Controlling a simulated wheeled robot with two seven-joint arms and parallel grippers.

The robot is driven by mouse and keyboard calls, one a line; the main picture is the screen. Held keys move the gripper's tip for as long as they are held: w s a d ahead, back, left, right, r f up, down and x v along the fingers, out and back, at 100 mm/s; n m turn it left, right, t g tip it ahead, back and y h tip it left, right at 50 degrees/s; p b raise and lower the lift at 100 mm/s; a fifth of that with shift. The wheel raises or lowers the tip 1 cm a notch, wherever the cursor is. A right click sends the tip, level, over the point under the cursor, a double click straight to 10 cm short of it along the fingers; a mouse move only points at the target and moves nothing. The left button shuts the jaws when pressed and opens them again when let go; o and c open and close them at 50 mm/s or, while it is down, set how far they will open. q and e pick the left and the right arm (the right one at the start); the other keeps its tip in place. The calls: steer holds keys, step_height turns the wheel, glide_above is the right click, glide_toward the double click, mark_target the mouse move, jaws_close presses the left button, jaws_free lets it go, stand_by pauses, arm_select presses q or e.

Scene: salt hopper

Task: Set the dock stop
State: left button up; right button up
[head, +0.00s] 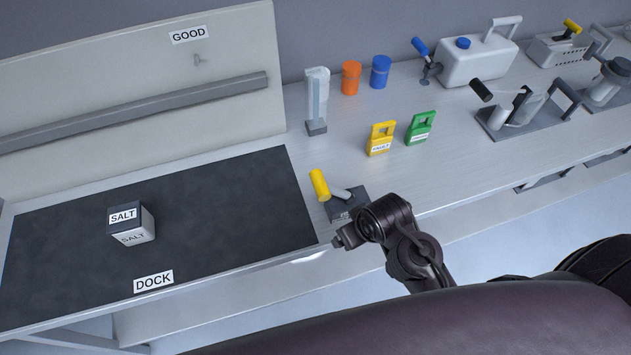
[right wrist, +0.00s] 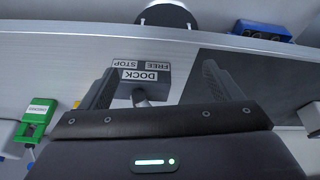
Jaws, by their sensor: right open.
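The dock stop (head: 349,203) is a dark base beside the right end of the dock mat, with a grey lever tilted to the left and a yellow handle (head: 319,185). In the right wrist view its base (right wrist: 140,76) shows upside-down labels DOCK and FREE STOP, with part of the grey lever; the yellow handle is hidden there. My right gripper (right wrist: 158,70) is open, its fingers on either side of the base in that view, holding nothing. In the head view my right gripper (head: 343,238) is just in front of the base. My left gripper is out of view.
A SALT box (head: 146,222) stands on the dark dock mat (head: 230,200). Yellow (head: 380,140) and green (head: 420,129) tags, orange (head: 351,78) and blue (head: 380,72) canisters and a grey upright holder (head: 317,100) stand behind and right. A GOOD panel (head: 140,70) rises behind the mat.

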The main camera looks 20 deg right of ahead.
steer(key=w+a+r+n+t+p, duration=0.1)
steer(key=w+a+r+n+t, duration=0.15)
steer(key=r, duration=0.65)
steer(key=w+a+r+n+t+y, duration=0.2)
steer(key=w+a+r+n+y, duration=0.3)
steer(key=w+a, duration=0.45)
steer(key=n+g, duration=0.8)
steer(key=n, duration=0.1)
glide_toward(316, 190)
steer(key=shift+m+h, duration=0.25)
steer(key=shift+h, duration=0.15)
steer(key=f, duration=0.1)
steer(key=w+a+f, duration=0.1)
steer(key=f, duration=0.2)
steer(key=shift+w+a, duration=0.35)
steer(key=shift+a, duration=0.05)
steer(key=shift+s+d, duration=0.15)
steer(key=shift+d, duration=0.15)
steer(key=shift+s+a+f, duration=0.1)
steer(key=shift+f, duration=0.1)
steer(key=shift+p+x, duration=0.6)
steer(key=shift+x, duration=3)
steer(key=shift+c, duration=0.2)
